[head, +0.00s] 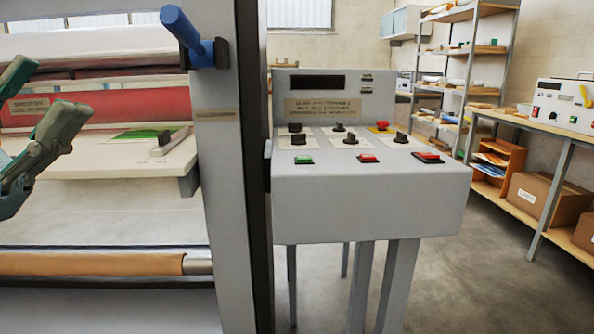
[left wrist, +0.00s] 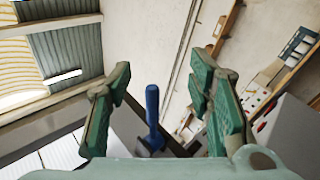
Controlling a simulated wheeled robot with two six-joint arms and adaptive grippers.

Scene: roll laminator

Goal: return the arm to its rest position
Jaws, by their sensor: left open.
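My left gripper (head: 45,90) is at the left edge of the head view, in front of the laminator's rollers and feed table. Its two green fingers are spread apart with nothing between them. In the left wrist view the same gripper (left wrist: 160,75) is open and empty. The laminator's blue handle (head: 182,27) sticks out from the top of the grey side post, to the right of the gripper and apart from it. This handle also shows upright in the left wrist view (left wrist: 152,105), farther off between the fingers. My right gripper is not in view.
The laminator's grey side post (head: 228,170) stands right of the gripper. Beyond it is a grey control console (head: 370,195) with knobs and buttons. A white feed table (head: 110,160) lies behind the gripper. Shelves (head: 462,55) and a workbench (head: 545,140) stand at the right.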

